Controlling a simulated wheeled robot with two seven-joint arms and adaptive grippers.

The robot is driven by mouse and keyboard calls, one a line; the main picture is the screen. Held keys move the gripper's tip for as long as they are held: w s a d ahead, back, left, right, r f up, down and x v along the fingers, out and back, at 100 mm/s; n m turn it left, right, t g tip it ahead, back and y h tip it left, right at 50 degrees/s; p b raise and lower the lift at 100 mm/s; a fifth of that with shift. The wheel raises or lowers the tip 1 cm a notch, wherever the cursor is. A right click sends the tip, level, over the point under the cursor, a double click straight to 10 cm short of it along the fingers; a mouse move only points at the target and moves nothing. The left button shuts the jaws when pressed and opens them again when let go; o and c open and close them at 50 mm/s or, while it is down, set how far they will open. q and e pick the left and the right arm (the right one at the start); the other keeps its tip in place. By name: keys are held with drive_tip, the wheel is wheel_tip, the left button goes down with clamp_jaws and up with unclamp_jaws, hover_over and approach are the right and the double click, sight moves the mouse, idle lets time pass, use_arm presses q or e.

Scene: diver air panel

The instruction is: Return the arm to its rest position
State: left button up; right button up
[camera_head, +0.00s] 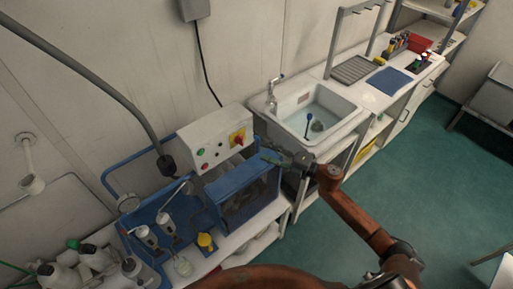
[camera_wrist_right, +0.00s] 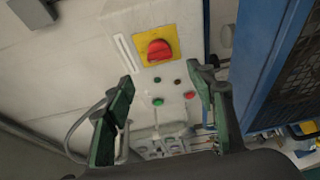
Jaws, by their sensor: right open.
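My right arm (camera_head: 362,222) reaches in from the lower right of the head view. Its right gripper (camera_head: 272,157) is beside the front of the white control box (camera_head: 216,152), over the blue unit. In the right wrist view the two green-padded fingers of this gripper (camera_wrist_right: 162,85) stand apart with nothing held between them. The box face lies beyond them, with a red knob on a yellow plate (camera_wrist_right: 158,48), a green button (camera_wrist_right: 158,102) and a red button (camera_wrist_right: 190,95). Whether the fingers touch the box is unclear. My left gripper is not in view.
A blue cage-like unit (camera_head: 245,190) stands below the box. A sink (camera_head: 318,112) with a tap is behind the gripper. Bottles (camera_head: 95,258) and a yellow-topped item (camera_head: 206,242) stand on the bench. Open green floor (camera_head: 440,180) lies to the right.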

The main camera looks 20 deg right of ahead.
drive_tip(key=shift+v, duration=0.9)
